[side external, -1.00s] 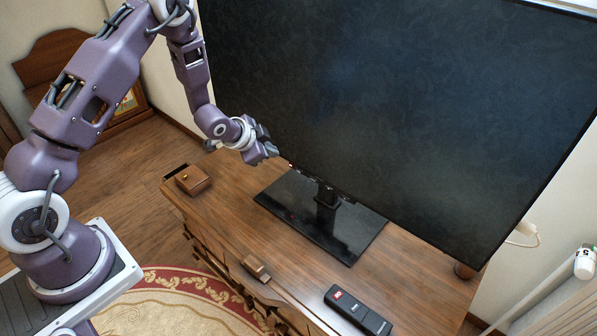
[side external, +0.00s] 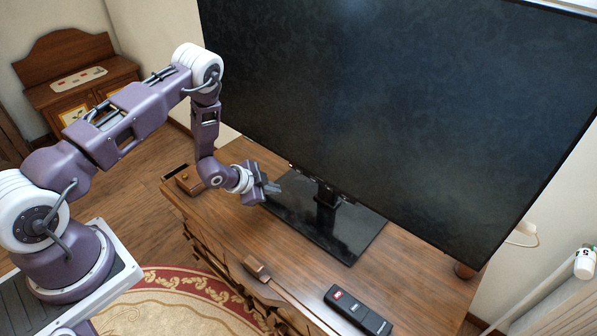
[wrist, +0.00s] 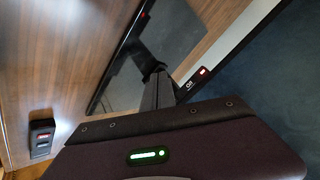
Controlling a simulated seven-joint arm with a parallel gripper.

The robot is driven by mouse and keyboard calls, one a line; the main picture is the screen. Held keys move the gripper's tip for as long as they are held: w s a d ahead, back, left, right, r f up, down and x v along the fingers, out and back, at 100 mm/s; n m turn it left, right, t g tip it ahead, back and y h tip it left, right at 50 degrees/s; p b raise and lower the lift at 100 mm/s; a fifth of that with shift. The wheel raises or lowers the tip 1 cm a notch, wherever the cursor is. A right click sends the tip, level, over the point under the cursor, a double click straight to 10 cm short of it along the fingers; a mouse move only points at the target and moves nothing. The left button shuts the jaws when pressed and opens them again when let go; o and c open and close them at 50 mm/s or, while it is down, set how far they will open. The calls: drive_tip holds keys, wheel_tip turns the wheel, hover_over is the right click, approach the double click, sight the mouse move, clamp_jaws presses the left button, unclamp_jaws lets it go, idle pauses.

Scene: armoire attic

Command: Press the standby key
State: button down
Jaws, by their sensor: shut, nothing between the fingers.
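A large dark television (side external: 400,90) stands on a black glossy base (side external: 350,235). Its lower edge carries a small red light (side external: 291,165), which also shows lit in the wrist view (wrist: 203,71), beside small pale marks. I cannot tell which of these is the standby key. My gripper (side external: 274,188) is shut and empty, held near the television's lower left edge, above the base's left end. Its fingers (wrist: 160,88) show in the wrist view.
The wooden cabinet top (side external: 225,220) bears everything. The wood between base and remote is clear.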

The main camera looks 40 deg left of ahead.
drive_tip(key=w, duration=0.6)
drive_tip(key=shift+w, duration=0.4)
idle(1.6)
drive_tip(key=shift+w, duration=0.4)
drive_tip(key=shift+w, duration=0.4)
idle(0.6)
drive_tip(key=shift+s, duration=0.8)
drive_tip(key=s, duration=0.5)
